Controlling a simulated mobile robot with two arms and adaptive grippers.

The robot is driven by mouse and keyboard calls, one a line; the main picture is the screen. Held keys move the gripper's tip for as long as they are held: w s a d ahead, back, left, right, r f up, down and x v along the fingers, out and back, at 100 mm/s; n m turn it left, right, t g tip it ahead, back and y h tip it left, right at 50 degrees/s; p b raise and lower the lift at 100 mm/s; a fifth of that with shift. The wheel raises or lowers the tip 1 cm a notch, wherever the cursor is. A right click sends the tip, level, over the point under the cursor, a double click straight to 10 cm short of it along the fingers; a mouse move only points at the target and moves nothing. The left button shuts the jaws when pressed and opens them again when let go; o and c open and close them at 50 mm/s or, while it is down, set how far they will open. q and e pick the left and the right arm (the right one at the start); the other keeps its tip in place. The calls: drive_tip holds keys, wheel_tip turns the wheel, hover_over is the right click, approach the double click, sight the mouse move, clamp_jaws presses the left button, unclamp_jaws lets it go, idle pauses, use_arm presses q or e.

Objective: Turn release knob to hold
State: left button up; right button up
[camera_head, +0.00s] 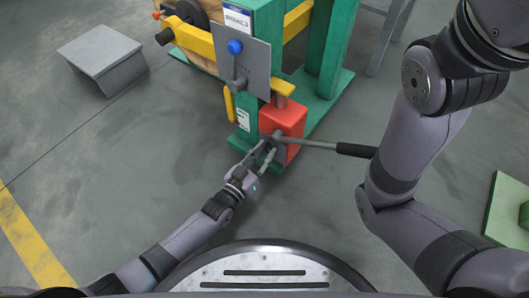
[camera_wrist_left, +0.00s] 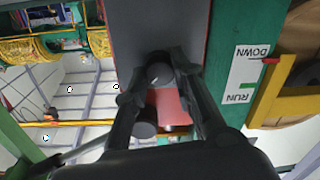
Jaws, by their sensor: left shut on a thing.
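A red box (camera_head: 287,122) stands low on the green machine frame, with a dark knob, which I take for the release knob, at its front. In the left wrist view the round dark knob (camera_wrist_left: 160,70) sits between my left fingers, with a red patch (camera_wrist_left: 169,107) of the box below it. My left gripper (camera_head: 268,147) reaches up from the lower left and is shut on the knob. The fingers hide part of the knob, and I cannot read its setting. My right gripper is outside both views.
A grey lever with a black handle (camera_head: 356,150) sticks out rightward from the red box. A grey plate (camera_head: 242,67) carries a blue-knobbed lever (camera_head: 235,47) above. A RUN/DOWN label (camera_wrist_left: 245,75) shows in the wrist view. A grey step (camera_head: 100,52) stands at left; the floor between is clear.

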use_arm(q)
clamp_jaws()
drive_tip(key=shift+n, duration=0.4)
drive_tip(key=n, duration=0.3)
drive_tip(key=shift+n+p, duration=0.3)
drive_tip(key=shift+p, duration=0.1)
drive_tip(key=n, duration=0.4)
drive_tip(key=shift+a, duration=0.1)
drive_tip(key=n+b, duration=0.1)
drive_tip(key=n, duration=0.4)
drive_tip(key=shift+f+g, duration=0.1)
drive_tip(key=shift+g, duration=0.2)
drive_tip(key=shift+n+b, duration=0.9)
drive_tip(key=shift+n, duration=1.2)
drive_tip(key=o, duration=0.9)
unclamp_jaws()
